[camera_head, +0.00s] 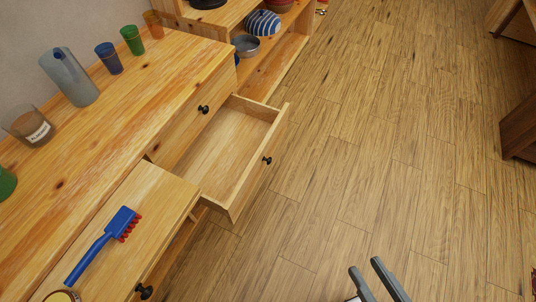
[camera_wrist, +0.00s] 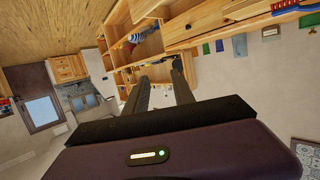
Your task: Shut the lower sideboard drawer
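The lower sideboard drawer (camera_head: 262,168) is pulled out and looks empty in the head view. Its front has a small black knob (camera_head: 267,160). The wooden sideboard (camera_head: 150,95) stands along the wall on the left. The drawer above, with its own black knob (camera_head: 203,109), is closed. My gripper (camera_head: 365,264) is at the bottom of the head view, over the floor, to the right of and apart from the open drawer. Its two dark fingers are apart with nothing between them, as the wrist view (camera_wrist: 160,68) also shows.
A blue brush (camera_head: 105,238) lies on the lower-left wooden top. A jug (camera_head: 70,78) and several cups stand on the sideboard. An open shelf with a striped blue bowl (camera_head: 263,23) adjoins it. Dark wooden furniture (camera_head: 520,120) is at the right edge. The floor between is clear.

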